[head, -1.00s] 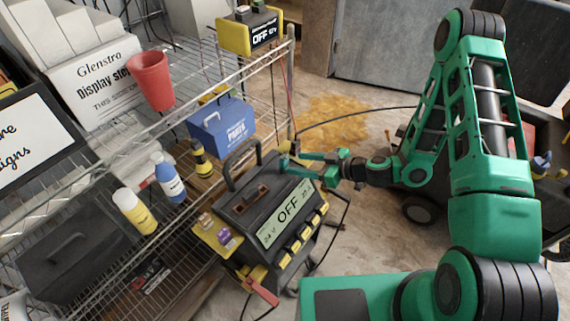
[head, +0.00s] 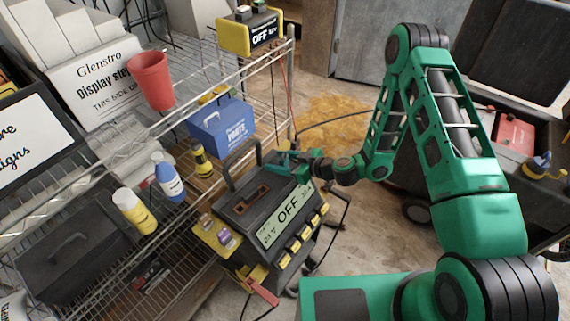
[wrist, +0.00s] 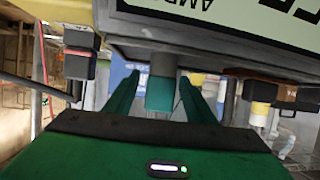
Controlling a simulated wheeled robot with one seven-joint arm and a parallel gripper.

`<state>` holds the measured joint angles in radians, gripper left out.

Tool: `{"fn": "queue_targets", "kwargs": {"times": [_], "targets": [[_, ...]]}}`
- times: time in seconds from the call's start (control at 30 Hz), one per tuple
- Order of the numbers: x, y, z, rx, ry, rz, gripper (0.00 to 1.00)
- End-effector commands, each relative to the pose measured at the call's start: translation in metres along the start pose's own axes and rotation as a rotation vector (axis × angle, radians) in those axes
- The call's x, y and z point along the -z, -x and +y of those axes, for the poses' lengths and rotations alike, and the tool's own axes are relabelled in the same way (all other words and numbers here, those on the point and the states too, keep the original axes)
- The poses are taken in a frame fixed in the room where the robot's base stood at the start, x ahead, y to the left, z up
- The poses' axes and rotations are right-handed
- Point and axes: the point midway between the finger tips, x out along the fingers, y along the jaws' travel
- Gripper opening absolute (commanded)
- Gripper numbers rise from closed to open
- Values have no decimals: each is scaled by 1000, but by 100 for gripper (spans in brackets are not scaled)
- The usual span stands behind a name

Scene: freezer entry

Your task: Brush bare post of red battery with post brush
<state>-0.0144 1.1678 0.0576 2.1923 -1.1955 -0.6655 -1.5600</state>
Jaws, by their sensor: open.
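The red battery (head: 515,133) lies in the dark cart at the right, partly behind my arm; its bare post is too small to make out. My gripper (head: 290,163) is open at the upper right side of the black charger (head: 245,215). In the wrist view, a short teal cylinder with a grey upper part (wrist: 160,92) stands between the two open fingers of my gripper (wrist: 160,100), with gaps on both sides. I cannot tell whether this cylinder is the post brush. The charger's underside or edge fills the top of that view.
A wire shelf at the left holds a red cup (head: 152,80), a blue parts box (head: 222,128), a yellow-black item (head: 201,160) and bottles. Black cables run around the charger. A blue-yellow item (head: 540,166) sits in the cart. Some floor between shelf and cart is clear.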

Motion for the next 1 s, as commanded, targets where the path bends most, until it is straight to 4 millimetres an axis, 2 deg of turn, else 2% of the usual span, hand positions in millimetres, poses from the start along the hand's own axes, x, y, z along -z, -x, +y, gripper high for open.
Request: {"fn": "queue_targets", "kwargs": {"times": [0.13,0.4,0.47,0.6,1.0], "targets": [[0,-15,0,2,3,-1,50],[0,-17,0,0,0,-1,50],[0,-17,0,0,0,-1,38],[0,-17,0,0,0,-1,5],[3,-16,0,0,0,0,4]]}}
